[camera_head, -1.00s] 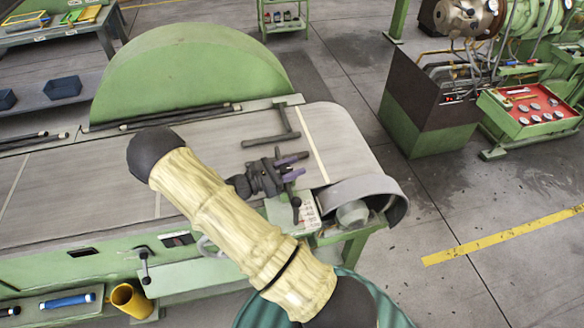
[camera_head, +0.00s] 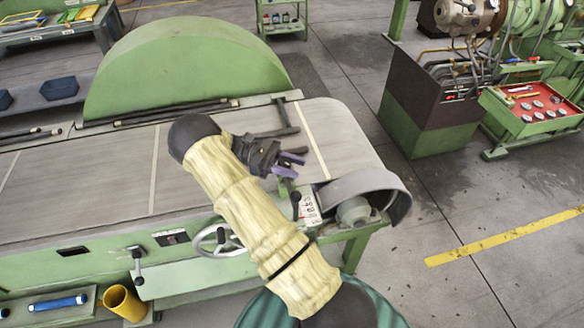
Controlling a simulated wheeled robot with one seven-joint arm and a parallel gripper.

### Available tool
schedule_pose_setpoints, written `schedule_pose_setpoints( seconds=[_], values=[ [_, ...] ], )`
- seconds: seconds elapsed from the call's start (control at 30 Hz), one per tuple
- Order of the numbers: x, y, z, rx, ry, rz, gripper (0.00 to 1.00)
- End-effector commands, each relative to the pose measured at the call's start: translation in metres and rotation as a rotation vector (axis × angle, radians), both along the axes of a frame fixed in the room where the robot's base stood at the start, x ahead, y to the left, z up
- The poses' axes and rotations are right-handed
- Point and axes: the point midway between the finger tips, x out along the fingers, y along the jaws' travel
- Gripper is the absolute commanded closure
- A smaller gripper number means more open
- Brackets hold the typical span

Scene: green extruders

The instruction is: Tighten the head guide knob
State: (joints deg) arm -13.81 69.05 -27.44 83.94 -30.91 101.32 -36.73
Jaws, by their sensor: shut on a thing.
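My gripper (camera_head: 290,164) is over the right end of the green machine's long grey bed (camera_head: 90,195), with its two purple fingertips pointing right. It is shut on a small part that I take to be the head guide knob. The knob is too small and too hidden by the fingers to make out. A dark bar (camera_head: 283,115) lies on the bed just behind my gripper. A black-tipped lever (camera_head: 296,198) stands just in front of the fingertips, by a white label plate (camera_head: 310,208).
A grey curved guard (camera_head: 365,184) is at the bed's right end. A handwheel (camera_head: 218,240) is on the machine's front. A green half-round housing (camera_head: 185,70) rises behind the bed. Another machine (camera_head: 435,105) and a red tray (camera_head: 535,110) are at the right. Floor at the lower right is clear.

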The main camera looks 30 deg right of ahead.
Motion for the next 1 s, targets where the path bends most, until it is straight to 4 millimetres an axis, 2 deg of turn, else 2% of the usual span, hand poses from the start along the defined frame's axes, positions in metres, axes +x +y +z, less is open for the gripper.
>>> schedule_pose_setpoints(
  seconds=[0.2, 0.4, 0.9, 0.93, 1.0],
  values=[
    [-0.001, 0.0018, -0.0004, -0.002, 0.0, -0.143, 0.88],
    [-0.0019, 0.0036, 0.0006, -0.003, 0.001, -0.214, 0.88],
    [-0.0021, 0.0041, 0.0016, -0.004, 0.001, -0.235, 0.88],
    [-0.0021, 0.0041, 0.0016, -0.004, 0.001, -0.235, 0.6],
    [-0.0022, 0.0041, 0.0015, -0.003, 0.0, -0.235, 0.46]
  ],
)
